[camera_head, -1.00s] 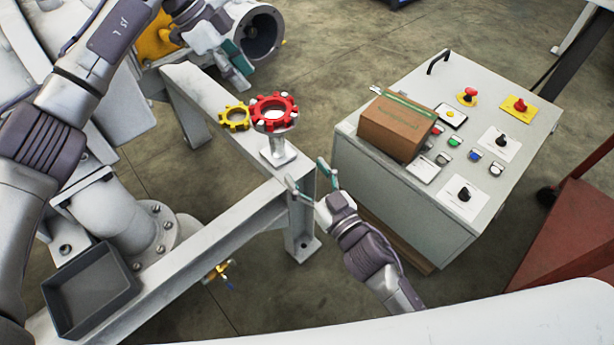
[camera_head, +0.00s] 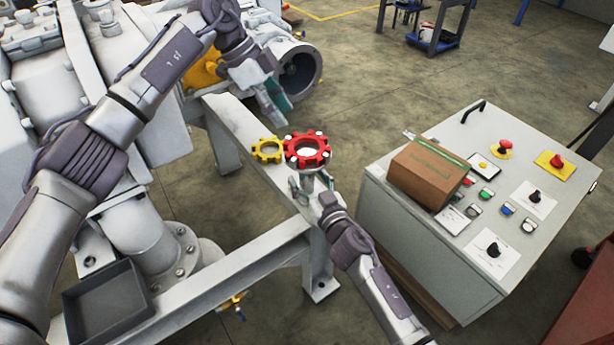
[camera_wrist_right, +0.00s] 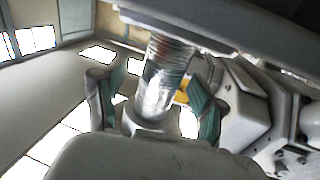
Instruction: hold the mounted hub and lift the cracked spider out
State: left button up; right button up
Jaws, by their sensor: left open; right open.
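The red toothed spider (camera_head: 322,161) lies on top of the mounted hub, whose pale jaws show between its teeth. A crack cannot be made out. The hub's metal post (camera_wrist_right: 160,85) shows in the right wrist view, standing between the fingers of my right gripper (camera_wrist_right: 153,100). The fingers are open, one either side, with gaps visible. In the head view my right gripper (camera_head: 313,187) is just below the red spider. A yellow toothed ring (camera_head: 267,150) sits left of the red spider. My left gripper (camera_head: 272,108) is open and empty, behind and above both.
The hub stands near the end of a grey steel beam (camera_head: 255,250). An empty dark tray (camera_head: 72,322) is at lower left. A control cabinet (camera_head: 410,235) with a brown box (camera_head: 425,175) stands to the right. Machinery and a round pipe opening (camera_head: 300,72) lie behind.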

jog(key=shift+w+a, duration=0.2)
jog(key=shift+w, duration=0.2)
grip_shut()
dwell(0.4)
